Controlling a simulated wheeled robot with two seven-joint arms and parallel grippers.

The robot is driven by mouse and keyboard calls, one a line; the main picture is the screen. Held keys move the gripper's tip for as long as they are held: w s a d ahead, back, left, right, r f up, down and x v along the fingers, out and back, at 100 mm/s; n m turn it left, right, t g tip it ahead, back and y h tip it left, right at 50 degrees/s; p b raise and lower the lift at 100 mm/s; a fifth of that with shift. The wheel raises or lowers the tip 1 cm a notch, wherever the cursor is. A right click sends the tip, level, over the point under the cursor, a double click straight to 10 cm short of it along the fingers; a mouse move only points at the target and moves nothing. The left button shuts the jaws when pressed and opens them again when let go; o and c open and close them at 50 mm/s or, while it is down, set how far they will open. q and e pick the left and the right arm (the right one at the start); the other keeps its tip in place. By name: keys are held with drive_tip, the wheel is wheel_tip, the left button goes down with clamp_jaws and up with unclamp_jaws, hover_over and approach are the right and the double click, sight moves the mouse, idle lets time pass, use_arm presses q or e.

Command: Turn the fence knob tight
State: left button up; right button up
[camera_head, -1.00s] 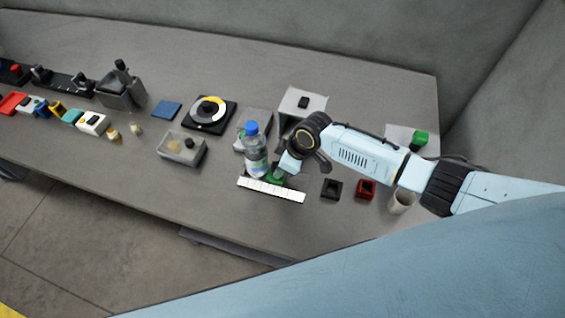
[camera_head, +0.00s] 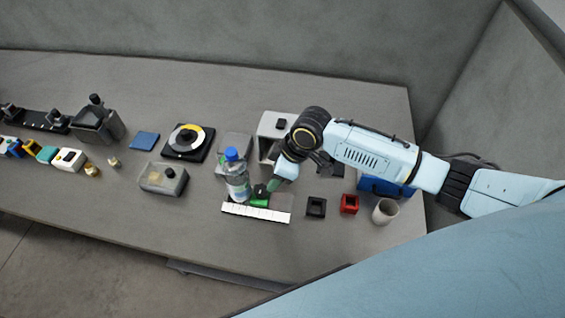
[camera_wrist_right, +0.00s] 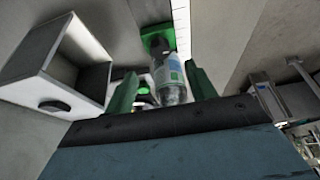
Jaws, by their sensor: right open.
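The green fence (camera_head: 259,198) with a small dark knob on top sits at the white ruler strip (camera_head: 240,212), close beside the blue-capped water bottle (camera_head: 236,183). In the right wrist view the green fence (camera_wrist_right: 157,33) shows beyond the fingers, with the bottle (camera_wrist_right: 172,85) in front of it and the knob partly hidden. My right gripper (camera_head: 283,174) is just behind and to the right of the fence. Its two green fingers (camera_wrist_right: 162,88) are apart, with the bottle seen between them and no grip on the knob visible. My left gripper is not in view.
A white open-fronted box (camera_head: 272,122) stands behind the bottle. A black cube (camera_head: 316,207), a red cube (camera_head: 349,204), a beige cup (camera_head: 385,212) and a blue bin (camera_head: 372,189) are to the right. A clear container (camera_head: 160,180) stands left.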

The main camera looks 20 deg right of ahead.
drive_tip(key=shift+v, duration=2.15)
